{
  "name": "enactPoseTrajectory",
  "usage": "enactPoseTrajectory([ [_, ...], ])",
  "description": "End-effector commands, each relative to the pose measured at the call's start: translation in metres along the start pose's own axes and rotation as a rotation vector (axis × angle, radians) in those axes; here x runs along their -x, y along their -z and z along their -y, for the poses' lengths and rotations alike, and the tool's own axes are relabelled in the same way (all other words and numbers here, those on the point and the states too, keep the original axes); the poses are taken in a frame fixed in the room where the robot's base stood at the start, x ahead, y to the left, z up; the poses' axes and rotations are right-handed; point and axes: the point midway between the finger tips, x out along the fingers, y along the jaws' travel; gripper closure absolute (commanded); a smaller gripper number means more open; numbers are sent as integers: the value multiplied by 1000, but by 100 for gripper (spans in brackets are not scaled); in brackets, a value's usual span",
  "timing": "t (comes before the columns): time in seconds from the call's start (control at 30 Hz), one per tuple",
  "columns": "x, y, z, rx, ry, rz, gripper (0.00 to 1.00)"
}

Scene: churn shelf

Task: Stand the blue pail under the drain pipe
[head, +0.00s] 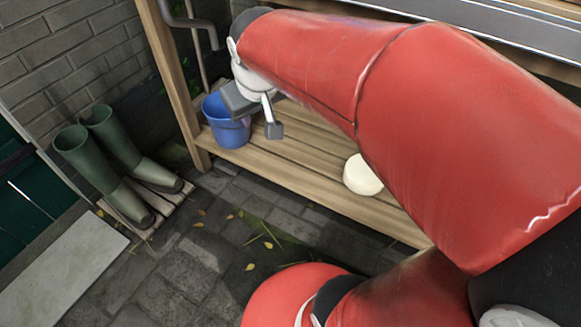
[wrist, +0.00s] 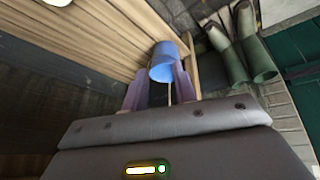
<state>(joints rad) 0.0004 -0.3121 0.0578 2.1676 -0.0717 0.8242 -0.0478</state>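The blue pail (head: 226,132) stands upright on the left end of the low slatted wooden shelf in the head view. The grey drain pipe (head: 188,22) shows at the top left, its bent end pointing down above and slightly left of the pail in the picture. My gripper (head: 257,112) is beside the pail's right side, fingers spread and nothing clearly held; it partly hides the pail's rim. In the wrist view the pail (wrist: 164,62) appears beyond and between the fingertips (wrist: 160,88). Whether a finger touches it I cannot tell.
A cream round object (head: 362,175) sits on the shelf (head: 290,165) to the right. A wooden post (head: 172,80) rises at the shelf's left end. Green boots (head: 105,160) stand on a slatted board by the brick wall. The paving (head: 170,270) in front is mostly clear, with scattered leaves.

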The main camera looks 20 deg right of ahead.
Motion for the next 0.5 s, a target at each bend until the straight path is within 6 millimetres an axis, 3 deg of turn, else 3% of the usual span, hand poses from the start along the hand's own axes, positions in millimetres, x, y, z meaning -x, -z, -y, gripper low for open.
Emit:
enactPoseTrajectory([
  [0.03,14,-27,0,-27,1,-12,72],
  [0.2,33,-96,4,-107,22,-24,72],
  [0.33,36,-127,7,-142,36,-28,72],
  [0.5,35,-139,9,-155,43,-28,72],
])
